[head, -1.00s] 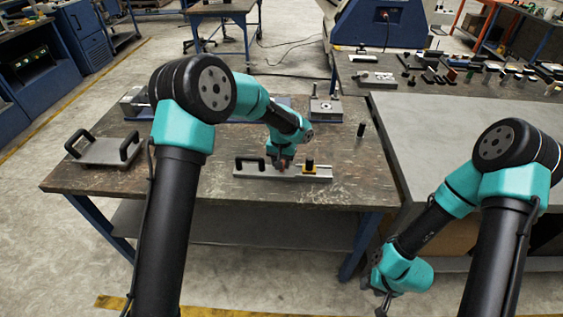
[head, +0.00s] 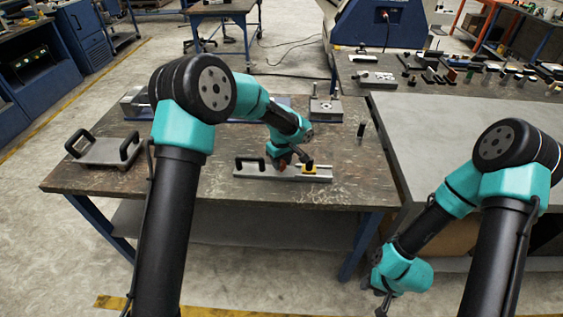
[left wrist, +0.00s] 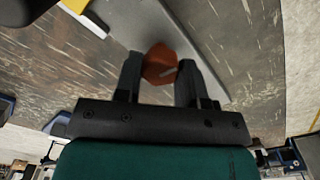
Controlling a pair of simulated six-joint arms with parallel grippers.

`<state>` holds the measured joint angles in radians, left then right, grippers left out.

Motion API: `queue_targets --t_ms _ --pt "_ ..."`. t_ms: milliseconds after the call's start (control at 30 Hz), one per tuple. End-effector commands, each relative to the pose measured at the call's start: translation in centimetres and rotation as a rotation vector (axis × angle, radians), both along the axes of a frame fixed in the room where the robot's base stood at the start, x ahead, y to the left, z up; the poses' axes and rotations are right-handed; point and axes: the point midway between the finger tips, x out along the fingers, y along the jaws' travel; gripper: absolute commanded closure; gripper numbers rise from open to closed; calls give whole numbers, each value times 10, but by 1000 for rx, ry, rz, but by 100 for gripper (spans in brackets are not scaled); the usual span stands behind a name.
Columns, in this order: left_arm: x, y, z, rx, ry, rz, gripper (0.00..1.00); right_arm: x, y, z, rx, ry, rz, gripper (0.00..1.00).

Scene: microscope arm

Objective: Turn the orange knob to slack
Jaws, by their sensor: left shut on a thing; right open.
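The orange knob (left wrist: 159,64) sits between the two fingers of my left gripper (left wrist: 160,75) in the left wrist view, and the fingers are shut on it. In the head view the knob (head: 281,166) shows as a small orange patch under my left wrist, mostly hidden. The knob is on a flat grey metal plate (head: 320,176) with a black handle (head: 250,163) at its left end and a black and yellow part (head: 309,168) to the right. My right gripper (head: 383,303) hangs low in front of the grey bench, far from the knob, only partly visible.
A grey plate with two black handles (head: 104,152) lies on the left of the worn table (head: 220,205). A small dark cylinder (head: 361,130) stands at right. A metal block (head: 326,108) sits behind. The table front is clear.

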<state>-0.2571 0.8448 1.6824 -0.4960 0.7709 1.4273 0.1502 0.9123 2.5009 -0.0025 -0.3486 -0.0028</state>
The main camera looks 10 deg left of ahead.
Motion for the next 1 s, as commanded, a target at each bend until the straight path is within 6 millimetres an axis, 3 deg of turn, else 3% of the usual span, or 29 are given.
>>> queue_targets --t_ms 267,700,733,1000 --pt "0 0 0 0 -1 95 87 0 0 0 0 0 0 57" --pt "0 0 0 -1 -1 108 87 0 0 0 0 0 0 57" --pt "0 0 0 -1 -1 108 61 0 0 0 0 0 0 57" --pt "0 0 0 0 0 107 37 0 0 0 0 0 0 57"
